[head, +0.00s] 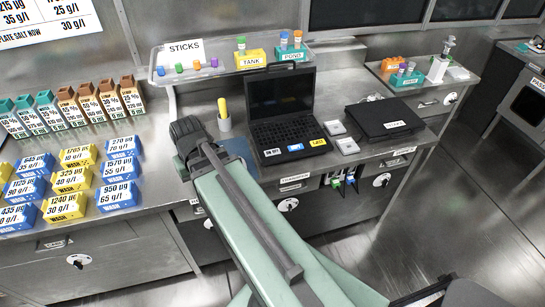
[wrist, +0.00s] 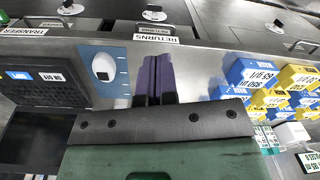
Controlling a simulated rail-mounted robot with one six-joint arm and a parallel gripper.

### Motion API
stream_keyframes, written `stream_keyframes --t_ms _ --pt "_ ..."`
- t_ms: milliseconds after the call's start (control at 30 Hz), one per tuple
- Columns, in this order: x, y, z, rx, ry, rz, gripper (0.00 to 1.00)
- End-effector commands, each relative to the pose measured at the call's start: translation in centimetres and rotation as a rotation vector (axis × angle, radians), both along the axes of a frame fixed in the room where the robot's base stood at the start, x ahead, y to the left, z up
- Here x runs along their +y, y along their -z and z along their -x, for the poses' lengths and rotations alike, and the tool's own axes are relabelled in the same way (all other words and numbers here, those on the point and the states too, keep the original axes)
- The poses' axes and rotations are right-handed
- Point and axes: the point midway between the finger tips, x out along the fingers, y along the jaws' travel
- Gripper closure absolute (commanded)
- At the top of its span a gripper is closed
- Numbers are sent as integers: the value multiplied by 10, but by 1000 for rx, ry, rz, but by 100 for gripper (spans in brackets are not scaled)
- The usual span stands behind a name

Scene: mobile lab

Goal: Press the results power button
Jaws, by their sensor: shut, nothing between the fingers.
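An open black laptop (head: 283,115) stands on the steel counter. A small white ON OFF label (head: 271,152) sits at its front left corner, with a blue and a yellow label to the right. In the wrist view the laptop shows upside down at the left, with its ON OFF label (wrist: 52,77). A closed black case (head: 370,116) lies to the right; its label is too small to read surely. I cannot tell which part is the results power button. My gripper (wrist: 155,80) is shut and empty, over the counter left of the laptop, beside the blue mat (wrist: 118,58).
A white mouse-like object (wrist: 103,67) lies on the mat. Two small white boxes (head: 347,145) sit between laptop and case. Wash boxes (head: 118,196) fill the left counter.

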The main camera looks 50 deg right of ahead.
Motion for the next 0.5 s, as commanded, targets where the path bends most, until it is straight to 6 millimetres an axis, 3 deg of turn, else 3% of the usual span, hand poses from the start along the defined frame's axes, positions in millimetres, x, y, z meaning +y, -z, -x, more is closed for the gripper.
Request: stream_keyframes --t_ms 33,200,500 --pt "-27 16 -3 -13 73 -19 100" --pt "-111 37 -1 -88 375 -110 100" --pt "-259 58 18 -287 1059 -349 100"
